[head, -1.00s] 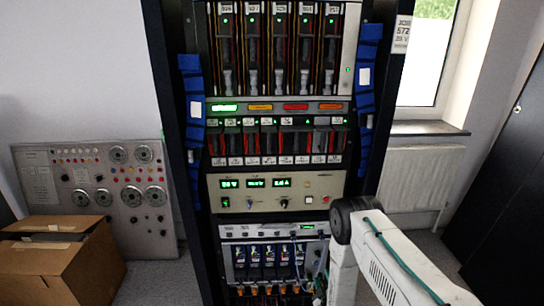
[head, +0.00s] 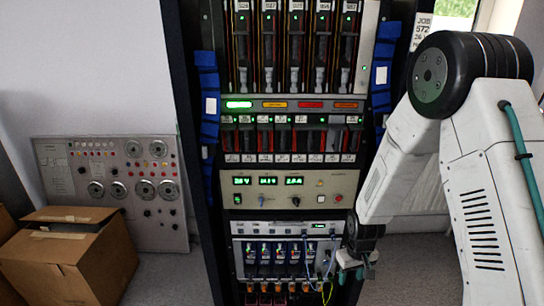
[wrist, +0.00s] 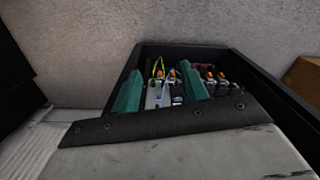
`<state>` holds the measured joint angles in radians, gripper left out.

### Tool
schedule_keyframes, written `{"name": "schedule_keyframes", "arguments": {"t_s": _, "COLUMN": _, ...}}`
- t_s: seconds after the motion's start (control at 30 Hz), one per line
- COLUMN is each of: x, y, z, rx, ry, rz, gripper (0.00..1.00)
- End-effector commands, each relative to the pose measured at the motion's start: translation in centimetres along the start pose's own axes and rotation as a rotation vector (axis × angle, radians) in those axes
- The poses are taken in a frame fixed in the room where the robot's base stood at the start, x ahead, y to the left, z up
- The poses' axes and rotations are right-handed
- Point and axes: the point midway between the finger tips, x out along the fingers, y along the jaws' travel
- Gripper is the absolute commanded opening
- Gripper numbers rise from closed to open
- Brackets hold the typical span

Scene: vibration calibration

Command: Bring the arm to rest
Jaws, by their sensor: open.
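My white arm (head: 478,190) with its black joint fills the right side of the head view. My gripper (head: 352,270) hangs low at the right front of the rack, beside its lower rows. In the wrist view my gripper (wrist: 162,88) shows two green fingers standing apart with nothing held between them. Behind the fingers are cables and orange connectors (wrist: 172,75) inside the black rack frame (wrist: 275,85). I cannot tell whether a finger touches the rack.
The tall equipment rack (head: 290,104) stands in the middle. A control panel (head: 95,160) and an open cardboard box (head: 70,265) are on the left. A window and a radiator are partly hidden behind my arm. Grey floor shows between the box and rack.

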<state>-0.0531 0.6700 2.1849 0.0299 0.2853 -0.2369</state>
Motion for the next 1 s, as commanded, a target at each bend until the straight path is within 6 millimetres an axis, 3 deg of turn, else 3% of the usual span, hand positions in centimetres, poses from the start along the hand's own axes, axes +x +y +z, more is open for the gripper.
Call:
{"name": "schedule_keyframes", "arguments": {"t_s": 0.03, "x": -2.8, "y": -0.1, "z": 0.8, "rx": 0.019, "ry": -0.021, "rz": -0.005, "gripper": 0.44}}
{"name": "schedule_keyframes", "arguments": {"t_s": 0.2, "x": -10.8, "y": -0.8, "z": 5.0, "rx": 0.088, "ry": -0.116, "rz": -0.023, "gripper": 0.44}}
{"name": "schedule_keyframes", "arguments": {"t_s": 0.5, "x": -22.8, "y": -2.3, "z": 13.7, "rx": 0.186, "ry": -0.219, "rz": -0.029, "gripper": 0.44}}
{"name": "schedule_keyframes", "arguments": {"t_s": 0.7, "x": -28.8, "y": -3.4, "z": 19.6, "rx": 0.230, "ry": -0.224, "rz": -0.021, "gripper": 0.44}}
{"name": "schedule_keyframes", "arguments": {"t_s": 0.9, "x": -32.9, "y": -4.3, "z": 24.4, "rx": 0.249, "ry": -0.145, "rz": -0.007, "gripper": 0.44}}
{"name": "schedule_keyframes", "arguments": {"t_s": 1.0, "x": -34.4, "y": -4.5, "z": 25.8, "rx": 0.253, "ry": -0.063, "rz": 0.004, "gripper": 0.44}}
